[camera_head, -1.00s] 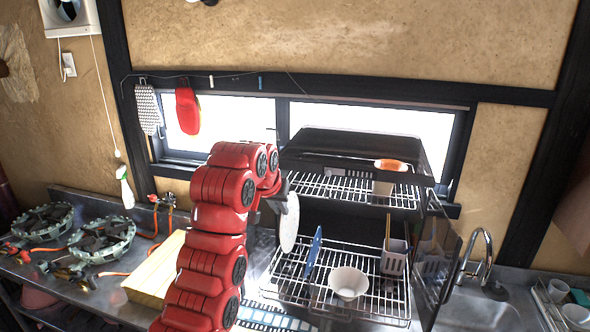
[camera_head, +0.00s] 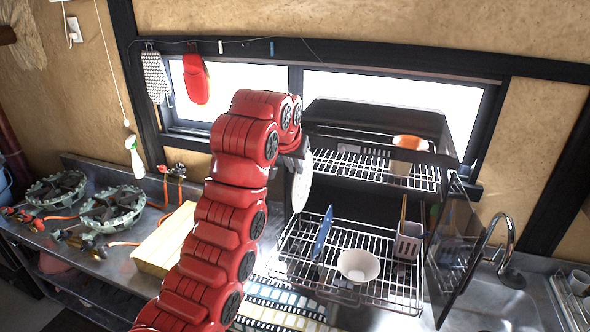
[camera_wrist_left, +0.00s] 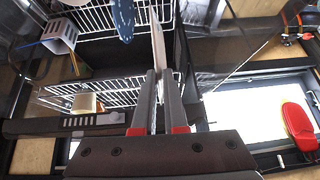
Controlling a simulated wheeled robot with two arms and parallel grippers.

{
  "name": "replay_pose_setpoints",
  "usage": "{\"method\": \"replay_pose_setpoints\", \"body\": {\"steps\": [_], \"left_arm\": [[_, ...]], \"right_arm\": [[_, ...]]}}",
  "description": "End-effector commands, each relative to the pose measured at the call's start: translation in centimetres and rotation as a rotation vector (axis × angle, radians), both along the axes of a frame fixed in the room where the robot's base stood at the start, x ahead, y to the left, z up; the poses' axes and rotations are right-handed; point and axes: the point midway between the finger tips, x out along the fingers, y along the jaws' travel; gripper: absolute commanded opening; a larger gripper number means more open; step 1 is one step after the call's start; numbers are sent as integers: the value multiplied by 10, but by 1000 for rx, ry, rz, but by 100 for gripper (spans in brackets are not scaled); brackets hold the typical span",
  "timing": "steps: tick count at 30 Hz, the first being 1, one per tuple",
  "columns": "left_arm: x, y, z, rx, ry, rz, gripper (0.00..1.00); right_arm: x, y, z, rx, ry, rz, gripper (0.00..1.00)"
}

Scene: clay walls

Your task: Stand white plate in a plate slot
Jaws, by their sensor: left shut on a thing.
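The white plate (camera_head: 302,182) stands on edge at the left side of the dish rack, in the grip of my left gripper (camera_head: 297,150). In the left wrist view the plate (camera_wrist_left: 158,48) shows edge-on between the two fingers of my left gripper (camera_wrist_left: 165,78), which are shut on it. The lower wire shelf of the rack (camera_head: 300,245) is to the right of and below the plate. Whether the plate's lower edge touches the wires I cannot tell. My right gripper is not in view.
A utensil holder (camera_head: 407,243) is at the right. The upper shelf (camera_head: 350,170) holds a cup (camera_head: 402,165). A yellow block (camera_head: 166,240) and stove burners (camera_head: 112,207) are to the left.

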Motion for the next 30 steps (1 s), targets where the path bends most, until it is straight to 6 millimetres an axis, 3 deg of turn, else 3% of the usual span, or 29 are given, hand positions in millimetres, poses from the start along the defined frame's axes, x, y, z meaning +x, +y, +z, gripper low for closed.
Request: {"method": "replay_pose_setpoints", "body": {"steps": [30], "left_arm": [[-1, 0, -88, 6, -4, 6, 0]], "right_arm": [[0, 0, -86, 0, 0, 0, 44]]}}
